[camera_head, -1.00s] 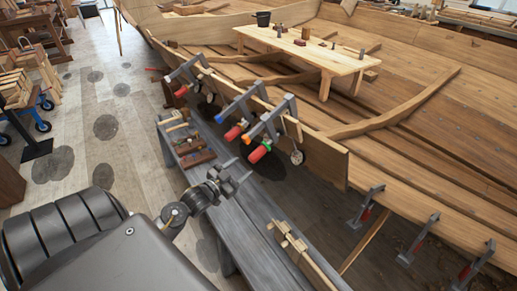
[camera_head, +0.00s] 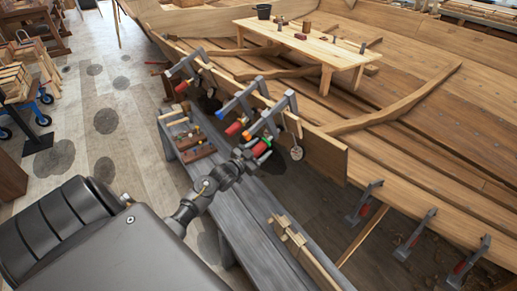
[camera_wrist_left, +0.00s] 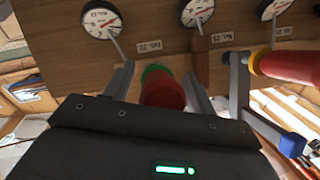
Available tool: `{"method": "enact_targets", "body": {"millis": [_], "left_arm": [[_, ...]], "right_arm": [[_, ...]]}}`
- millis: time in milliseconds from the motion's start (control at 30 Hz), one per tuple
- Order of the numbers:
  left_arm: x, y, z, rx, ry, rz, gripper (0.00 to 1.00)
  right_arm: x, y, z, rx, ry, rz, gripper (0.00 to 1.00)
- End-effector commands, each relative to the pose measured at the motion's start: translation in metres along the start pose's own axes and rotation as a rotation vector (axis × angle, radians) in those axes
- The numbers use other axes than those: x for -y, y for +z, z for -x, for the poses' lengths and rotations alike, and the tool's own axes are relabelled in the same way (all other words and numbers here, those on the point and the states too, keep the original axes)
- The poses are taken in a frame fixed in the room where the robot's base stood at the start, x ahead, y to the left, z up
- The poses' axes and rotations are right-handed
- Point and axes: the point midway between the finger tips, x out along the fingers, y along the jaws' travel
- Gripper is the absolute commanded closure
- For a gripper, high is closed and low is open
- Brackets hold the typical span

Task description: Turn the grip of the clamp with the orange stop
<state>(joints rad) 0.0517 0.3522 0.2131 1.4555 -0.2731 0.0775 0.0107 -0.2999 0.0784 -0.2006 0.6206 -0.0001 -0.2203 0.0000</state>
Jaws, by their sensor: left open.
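The clamp with the orange stop (camera_head: 247,135) is the nearest of the clamps on the upright plank, in the head view. Its red grip (camera_head: 260,148) has a green collar and is partly hidden by my left gripper (camera_head: 246,158). In the left wrist view this red grip (camera_wrist_left: 163,92) lies between the two fingers of my open left gripper (camera_wrist_left: 160,90), with a visible gap to the right finger. The orange stop does not show in the left wrist view. My right gripper is not in view.
A neighbouring clamp has a red grip (camera_wrist_left: 290,67) with a yellow collar and a blue stop (camera_wrist_left: 292,145), close to the right finger. Round dials (camera_wrist_left: 101,20) hang on the plank behind. Below is a grey bench (camera_head: 250,230) with tools and wood pieces.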

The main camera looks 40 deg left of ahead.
Motion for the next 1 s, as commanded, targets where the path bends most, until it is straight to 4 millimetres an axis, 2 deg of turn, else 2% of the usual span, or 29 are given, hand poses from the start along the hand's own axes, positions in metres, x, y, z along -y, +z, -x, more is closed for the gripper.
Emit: {"method": "enact_targets", "body": {"millis": [67, 400, 700, 933, 967, 1000], "left_arm": [[0.0001, 0.0000, 0.0002, 0.000, 0.000, 0.000, 0.44], [0.0004, -0.0001, 0.0005, 0.000, -0.001, 0.000, 0.89], [0.0008, 0.0002, 0.0003, 0.000, -0.058, -0.145, 0.89], [0.0012, -0.0004, 0.0004, 0.000, -0.060, -0.150, 0.89], [0.0012, -0.0004, 0.0004, 0.000, -0.059, -0.149, 0.65], [0.0013, -0.0004, 0.0004, 0.000, -0.060, -0.149, 0.60]], "right_arm": [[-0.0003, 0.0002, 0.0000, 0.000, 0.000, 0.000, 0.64], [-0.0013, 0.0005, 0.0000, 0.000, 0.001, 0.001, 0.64], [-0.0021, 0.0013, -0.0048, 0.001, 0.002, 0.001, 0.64], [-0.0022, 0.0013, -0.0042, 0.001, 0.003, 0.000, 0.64], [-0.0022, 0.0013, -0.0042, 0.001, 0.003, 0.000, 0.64], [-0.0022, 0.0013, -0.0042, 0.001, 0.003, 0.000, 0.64]]}}
